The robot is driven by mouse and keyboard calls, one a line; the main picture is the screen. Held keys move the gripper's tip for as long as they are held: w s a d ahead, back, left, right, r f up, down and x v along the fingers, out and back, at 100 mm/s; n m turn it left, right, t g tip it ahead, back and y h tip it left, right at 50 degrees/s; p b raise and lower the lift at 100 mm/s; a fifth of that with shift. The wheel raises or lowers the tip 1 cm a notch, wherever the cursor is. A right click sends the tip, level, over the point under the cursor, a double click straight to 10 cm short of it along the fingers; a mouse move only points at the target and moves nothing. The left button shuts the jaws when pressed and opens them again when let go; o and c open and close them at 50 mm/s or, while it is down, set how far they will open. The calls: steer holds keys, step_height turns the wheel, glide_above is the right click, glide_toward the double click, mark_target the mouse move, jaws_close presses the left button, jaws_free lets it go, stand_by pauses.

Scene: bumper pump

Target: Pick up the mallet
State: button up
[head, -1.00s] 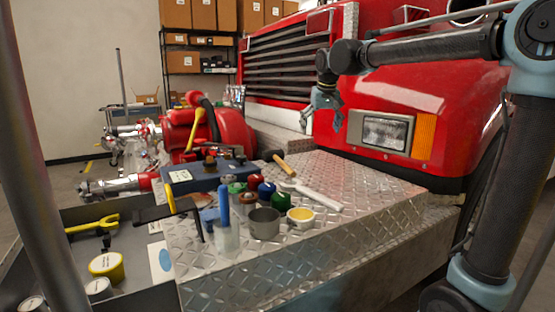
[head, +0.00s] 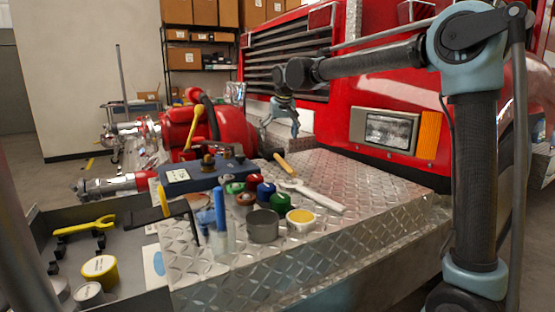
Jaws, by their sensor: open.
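A tan wooden handle (head: 285,163), which looks like the mallet's, lies on the diamond-plate bumper top behind the small pots. Its head end is too small to make out clearly, close to a long white tool (head: 318,197). My gripper (head: 280,130) hangs fingers down in front of the red truck's grille, above and apart from the handle in the picture. It is open with nothing between its fingers.
Several small coloured pots, a grey cup (head: 263,226) and a yellow-filled cup (head: 300,222) crowd the bumper's left part. A blue case (head: 200,176) lies behind them. The bumper's right part (head: 385,187) is bare. The red truck front (head: 480,125) rises behind.

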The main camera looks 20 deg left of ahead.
mark_target(277, 154)
steer(key=x, duration=0.4)
steer(key=shift+s+x, duration=0.2)
steer(key=shift+x, duration=1.1)
steer(key=shift+s+x, duration=0.2)
steer(key=shift+x, duration=1.1)
steer(key=shift+d+f, duration=0.2)
steer(key=c, duration=1.7)
